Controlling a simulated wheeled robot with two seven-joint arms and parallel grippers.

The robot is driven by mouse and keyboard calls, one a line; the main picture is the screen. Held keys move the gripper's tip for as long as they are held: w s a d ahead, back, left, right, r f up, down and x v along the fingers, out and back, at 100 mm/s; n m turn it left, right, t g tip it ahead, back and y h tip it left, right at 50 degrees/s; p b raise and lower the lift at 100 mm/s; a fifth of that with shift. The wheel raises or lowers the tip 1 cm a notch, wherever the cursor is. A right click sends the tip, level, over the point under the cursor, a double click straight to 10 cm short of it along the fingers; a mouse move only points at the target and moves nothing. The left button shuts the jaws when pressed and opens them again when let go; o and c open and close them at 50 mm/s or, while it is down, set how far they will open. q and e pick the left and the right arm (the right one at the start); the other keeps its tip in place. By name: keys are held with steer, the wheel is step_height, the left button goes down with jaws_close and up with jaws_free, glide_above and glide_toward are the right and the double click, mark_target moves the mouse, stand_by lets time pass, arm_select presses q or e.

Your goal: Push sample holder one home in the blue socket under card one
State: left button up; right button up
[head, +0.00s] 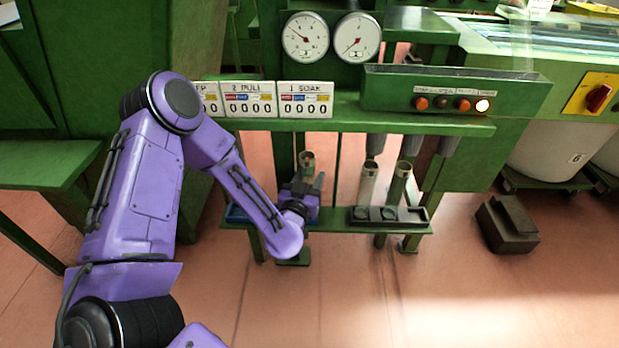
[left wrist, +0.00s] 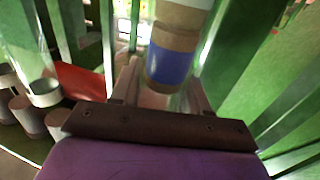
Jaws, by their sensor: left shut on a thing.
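My left gripper (head: 304,188) is at the low green shelf, below card one (head: 306,99), which reads "1 SOAK". It is shut on a sample holder, whose round open top (head: 307,158) shows above the fingers. In the left wrist view the holder (left wrist: 168,64) is tan with a blue band and stands between the two fingers (left wrist: 160,92). A blue socket piece (head: 236,214) shows left of my forearm on the shelf. The socket under card one is mostly hidden by my wrist, and I cannot tell how deep the holder sits. My right gripper is not in view.
Two other holders (head: 368,182) stand in a dark rack (head: 415,214) right of my gripper. Card two (head: 249,99) hangs beside card one. Two gauges (head: 305,37) and a button panel (head: 455,92) are above. A dark block (head: 507,225) lies on the floor.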

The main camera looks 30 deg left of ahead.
arm_select(q)
steer(key=shift+f+b, duration=0.85)
steer(key=shift+f, duration=0.3)
stand_by(0.9)
steer(key=o, duration=1.1)
steer(key=shift+o, duration=0.2)
steer(key=v, duration=1)
steer(key=shift+s, duration=0.3)
